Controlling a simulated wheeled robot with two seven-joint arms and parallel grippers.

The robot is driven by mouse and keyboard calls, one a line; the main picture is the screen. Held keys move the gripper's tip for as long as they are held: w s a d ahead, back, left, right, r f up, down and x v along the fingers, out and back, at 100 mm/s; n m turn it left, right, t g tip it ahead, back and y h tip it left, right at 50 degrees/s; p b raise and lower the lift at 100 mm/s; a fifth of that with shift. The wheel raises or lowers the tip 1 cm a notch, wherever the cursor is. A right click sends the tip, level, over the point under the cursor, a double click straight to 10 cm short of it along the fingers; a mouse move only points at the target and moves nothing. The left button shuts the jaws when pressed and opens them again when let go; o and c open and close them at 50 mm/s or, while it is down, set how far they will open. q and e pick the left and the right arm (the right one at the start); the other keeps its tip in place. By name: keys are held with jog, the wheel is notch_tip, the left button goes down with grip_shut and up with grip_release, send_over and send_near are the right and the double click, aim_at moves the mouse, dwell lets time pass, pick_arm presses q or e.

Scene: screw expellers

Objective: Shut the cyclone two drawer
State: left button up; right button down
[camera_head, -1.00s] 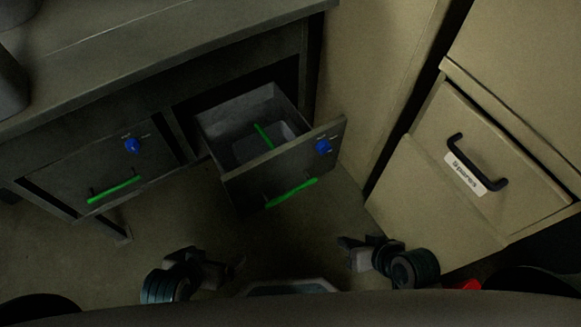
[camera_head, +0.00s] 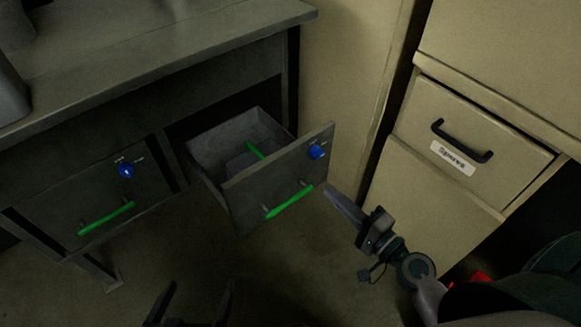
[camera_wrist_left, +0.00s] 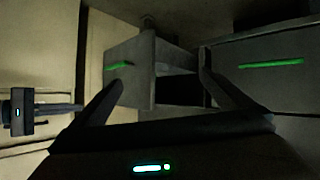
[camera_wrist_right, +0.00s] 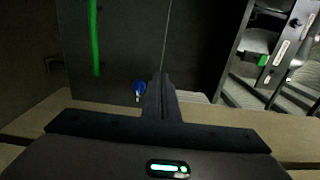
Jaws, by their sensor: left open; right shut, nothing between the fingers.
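The open drawer (camera_head: 245,207) juts out of the dark workbench, with a green handle (camera_head: 289,200) and a blue knob (camera_head: 316,152) on its front. Its label is too small to read. My right gripper (camera_head: 329,188) is shut and empty, its tips close to the front's lower right edge; I cannot tell if they touch. The right wrist view shows the green handle (camera_wrist_right: 94,38) and blue knob (camera_wrist_right: 138,88) beyond its fingers. My left gripper (camera_head: 198,287) is open and empty, low in front of the bench. The left wrist view shows the open drawer (camera_wrist_left: 125,85) beyond its fingers.
A shut drawer (camera_head: 70,190) with its own green handle and blue knob is at the left of the bench. A beige cabinet with a black-handled "Spares" drawer (camera_head: 500,150) stands at the right. A beige panel (camera_head: 345,80) is behind. The floor in front is clear.

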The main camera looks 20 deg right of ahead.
pick_arm(q)
jog(key=shift+f, duration=0.1)
pick_arm(e)
jog(key=shift+w, duration=0.1)
jog(key=p, duration=0.2)
send_near(289, 153)
jog(key=p+x, duration=0.2)
jog(key=x, duration=0.3)
jog(key=shift+w+a, duration=0.1)
jog(key=shift+w, duration=0.05)
pick_arm(q)
jog(key=s+a+f+g+y, duration=0.2)
jog(key=s+a+f+g, duration=0.3)
jog(key=shift+s+a, duration=0.15)
jog(key=shift+s, duration=0.1)
pick_arm(e)
jog(key=shift+w+a, duration=0.2)
jog(key=shift+w, duration=0.35)
